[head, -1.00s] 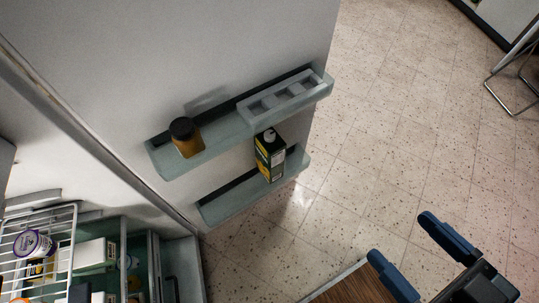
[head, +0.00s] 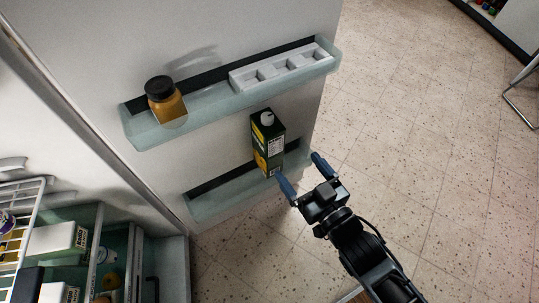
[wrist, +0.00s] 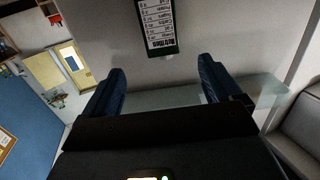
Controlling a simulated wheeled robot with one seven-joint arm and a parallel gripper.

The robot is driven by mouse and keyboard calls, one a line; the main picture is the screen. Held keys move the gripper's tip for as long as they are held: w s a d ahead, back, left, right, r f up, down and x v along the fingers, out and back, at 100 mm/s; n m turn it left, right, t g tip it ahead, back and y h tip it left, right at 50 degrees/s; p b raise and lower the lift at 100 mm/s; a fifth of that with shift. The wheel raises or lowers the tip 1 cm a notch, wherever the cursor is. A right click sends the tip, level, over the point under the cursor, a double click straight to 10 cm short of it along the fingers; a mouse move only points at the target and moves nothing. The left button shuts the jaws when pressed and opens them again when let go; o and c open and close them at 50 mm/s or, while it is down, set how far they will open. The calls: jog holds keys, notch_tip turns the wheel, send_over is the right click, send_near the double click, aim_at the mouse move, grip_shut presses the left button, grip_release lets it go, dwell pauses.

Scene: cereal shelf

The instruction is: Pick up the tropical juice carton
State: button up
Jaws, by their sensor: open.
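A dark green carton (head: 267,143) with a white cap and yellow patches stands in the lower door shelf (head: 230,192) of an open fridge. It is the only carton on this shelf; its name is too small to read. In the wrist view, the carton (wrist: 158,28) shows its nutrition label side, ahead of and between the fingers, with its other end cut off by the frame's top edge. My gripper (head: 299,174) is open and empty, just to the lower right of the carton and apart from it. It also shows in the wrist view (wrist: 160,88).
The upper door shelf (head: 205,118) holds an amber jar (head: 165,100) with a dark lid and a white egg tray (head: 283,66). The fridge interior at lower left holds a wire rack (head: 18,225) and several packages. Speckled floor at right is open; a metal chair leg stands far right.

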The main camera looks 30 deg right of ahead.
aim_at(267, 131)
jog(key=shift+t, duration=0.3)
jog(key=w+f, duration=0.1)
jog(key=w, duration=0.1)
jog(key=w+b, duration=0.1)
jog(key=w, duration=0.2)
jog(key=w+f, duration=0.1)
jog(key=w, duration=0.1)
jog(key=shift+w+d+f+b, duration=0.2)
jog(key=shift+w+f+b, duration=0.05)
jog(key=shift+f+b, duration=0.05)
jog(key=shift+w+a+r+b, duration=0.1)
jog(key=shift+w+a+b, duration=0.1)
jog(key=shift+w, duration=1.1)
jog(key=shift+w+a+r+b, duration=0.1)
jog(key=shift+w+b, duration=0.1)
jog(key=shift+w, duration=1.1)
jog(key=shift+w+a+r+b, duration=0.1)
jog(key=shift+w+a+b, duration=0.1)
jog(key=shift+w, duration=1.1)
grip_shut()
